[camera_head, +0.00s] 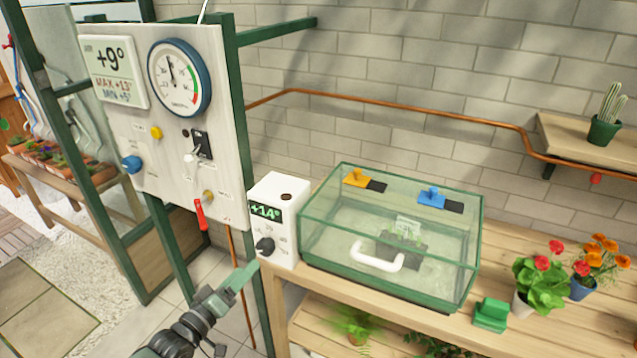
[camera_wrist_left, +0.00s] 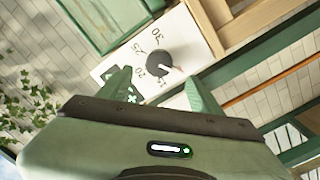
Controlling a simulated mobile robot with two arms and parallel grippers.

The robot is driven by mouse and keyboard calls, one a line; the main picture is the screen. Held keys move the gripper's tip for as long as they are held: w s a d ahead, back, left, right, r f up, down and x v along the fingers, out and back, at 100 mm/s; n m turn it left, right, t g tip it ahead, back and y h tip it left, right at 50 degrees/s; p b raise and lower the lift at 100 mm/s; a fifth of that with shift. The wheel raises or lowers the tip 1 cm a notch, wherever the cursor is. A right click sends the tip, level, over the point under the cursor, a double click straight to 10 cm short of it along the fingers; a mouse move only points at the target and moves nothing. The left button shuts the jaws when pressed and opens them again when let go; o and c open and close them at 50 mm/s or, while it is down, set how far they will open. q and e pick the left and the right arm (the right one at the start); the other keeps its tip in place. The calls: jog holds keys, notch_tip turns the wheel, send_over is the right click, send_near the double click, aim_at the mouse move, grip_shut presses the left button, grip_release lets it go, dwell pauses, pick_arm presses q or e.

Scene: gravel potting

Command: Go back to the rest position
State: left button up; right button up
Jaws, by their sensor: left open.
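My left gripper (camera_head: 241,280) is in the lower middle of the head view, in front of and to the lower left of the white control box (camera_head: 277,225). In the left wrist view the two green fingers of this gripper (camera_wrist_left: 160,84) are spread, with nothing between them. Beyond them in that view is the white dial face with a black knob (camera_wrist_left: 158,63). The knob also shows low on the box in the head view (camera_head: 265,247), apart from the fingers. The box's display reads +14°. My right gripper is not in view.
A glass case (camera_head: 330,235) with a white handle (camera_head: 377,257) stands on the wooden bench (camera_head: 460,335) right of the box. Flower pots (camera_head: 523,305) and a green block (camera_head: 491,315) are farther right. An upright instrument panel (camera_head: 180,115) stands at left, with a red lever (camera_head: 201,215).

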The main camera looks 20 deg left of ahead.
pick_arm(q)
jog(key=shift+f, duration=0.1)
jog(key=s+d+f+m+g+y, duration=0.1)
jog(key=s+f+g, duration=0.3)
jog(key=f, duration=0.6)
jog(key=s+f+m+g+y, duration=0.1)
jog(key=s+f+m, duration=0.1)
jog(key=s+f, duration=0.6)
jog(key=s+d+f+m+g+y, duration=0.1)
jog(key=s+f+g, duration=0.2)
jog(key=f, duration=1)
jog(key=s+d+f+m+g, duration=0.2)
jog(key=s+d+f+g, duration=0.1)
jog(key=s, duration=0.6)
jog(key=s+d+f+m+g, duration=0.2)
jog(key=s+d+f, duration=0.3)
jog(key=s, duration=0.5)
jog(key=s+d+f+m+g, duration=0.2)
jog(key=s+d+f, duration=0.3)
jog(key=s+f, duration=0.3)
jog(key=shift+s+g+h, duration=0.4)
jog(key=shift+s+g, duration=0.5)
jog(key=shift+s, duration=0.15)
jog(key=shift+d+f, duration=0.1)
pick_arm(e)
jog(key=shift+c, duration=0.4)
